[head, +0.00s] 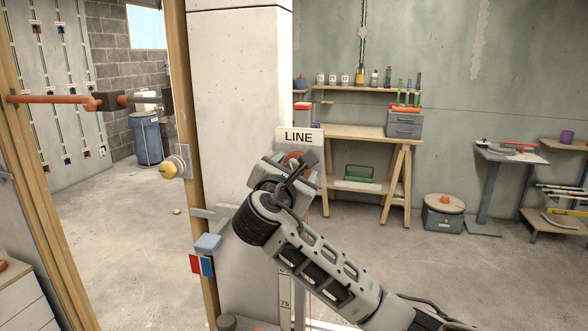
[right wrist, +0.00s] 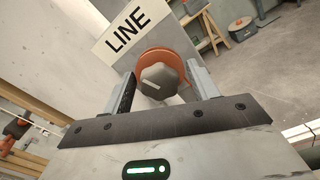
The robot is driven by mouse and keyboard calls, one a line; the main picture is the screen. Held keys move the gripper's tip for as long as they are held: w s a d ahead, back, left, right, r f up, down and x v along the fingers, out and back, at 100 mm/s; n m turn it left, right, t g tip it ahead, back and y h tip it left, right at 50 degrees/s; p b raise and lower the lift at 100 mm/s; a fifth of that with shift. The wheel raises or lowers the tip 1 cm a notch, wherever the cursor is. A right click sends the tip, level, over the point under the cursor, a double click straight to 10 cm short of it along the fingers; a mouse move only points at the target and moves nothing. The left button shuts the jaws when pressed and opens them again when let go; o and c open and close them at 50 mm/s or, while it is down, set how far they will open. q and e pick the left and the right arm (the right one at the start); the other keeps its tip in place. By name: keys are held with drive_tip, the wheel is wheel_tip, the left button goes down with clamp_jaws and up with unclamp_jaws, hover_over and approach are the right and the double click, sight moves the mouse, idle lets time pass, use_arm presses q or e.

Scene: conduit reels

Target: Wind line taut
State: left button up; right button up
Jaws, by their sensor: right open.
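The line reel is an orange disc (right wrist: 150,57) with a grey faceted knob (right wrist: 160,82) on its front. In the head view my right gripper (head: 289,177) covers much of the reel. In the right wrist view its two fingers are open, one on each side of the knob, with no clear grip on it. A thin red line (head: 309,225) hangs down below the reel. My left gripper is out of view.
A wooden workbench (head: 350,132) and a grey bin (head: 443,213) stand behind. Floor at right is mostly clear.

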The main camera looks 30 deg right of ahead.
drive_tip(key=c, duration=1)
drive_tip(key=shift+m, duration=0.3)
